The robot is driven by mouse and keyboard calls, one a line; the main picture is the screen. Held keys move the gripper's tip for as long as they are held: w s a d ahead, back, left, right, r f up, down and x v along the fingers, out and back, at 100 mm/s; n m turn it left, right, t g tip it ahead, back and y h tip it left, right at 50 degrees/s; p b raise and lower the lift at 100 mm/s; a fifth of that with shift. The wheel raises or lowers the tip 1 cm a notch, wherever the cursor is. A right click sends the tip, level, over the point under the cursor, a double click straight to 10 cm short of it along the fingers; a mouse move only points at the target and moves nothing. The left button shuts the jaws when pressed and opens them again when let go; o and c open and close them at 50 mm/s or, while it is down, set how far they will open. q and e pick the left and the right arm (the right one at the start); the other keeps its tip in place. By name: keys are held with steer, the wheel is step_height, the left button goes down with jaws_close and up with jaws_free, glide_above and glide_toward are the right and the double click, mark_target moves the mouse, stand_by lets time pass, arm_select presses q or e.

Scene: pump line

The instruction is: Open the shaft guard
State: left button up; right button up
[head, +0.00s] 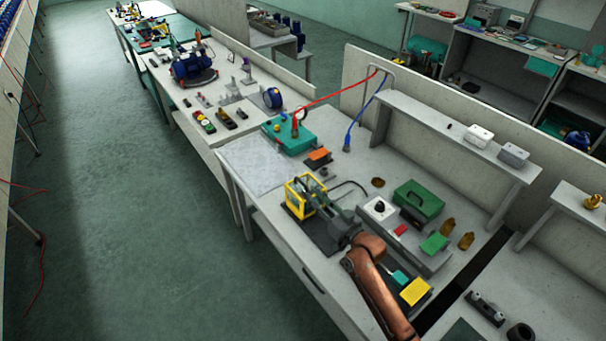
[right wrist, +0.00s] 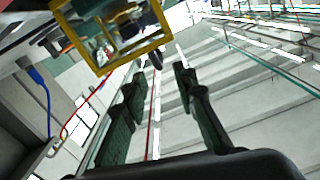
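The shaft guard is a yellow open frame (head: 291,196) on a dark base plate (head: 320,240) at the front edge of the middle bench. In the right wrist view its yellow bars (right wrist: 135,55) fill the top left, with machine parts behind them. My right gripper (head: 320,197) is just to the right of the frame in the head view, its arm coming from the lower right. In the right wrist view its two dark fingers (right wrist: 157,88) stand apart with nothing between them. I cannot tell whether a finger touches the frame. My left gripper is in neither view.
Behind the guard stand a teal box (head: 290,137), an orange block (head: 318,158) and a green case (head: 418,200). A grey box with a black knob (head: 379,209) is right of the gripper. Red and blue cables (head: 352,128) hang at the back. A light mat (head: 258,163) lies clear at left.

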mark_target(303, 183)
steer(key=b+x, duration=0.1)
steer(key=x, duration=0.7)
steer(key=shift+w, duration=0.1)
steer(key=shift+c, duration=0.2)
jaws_close()
stand_by(0.4)
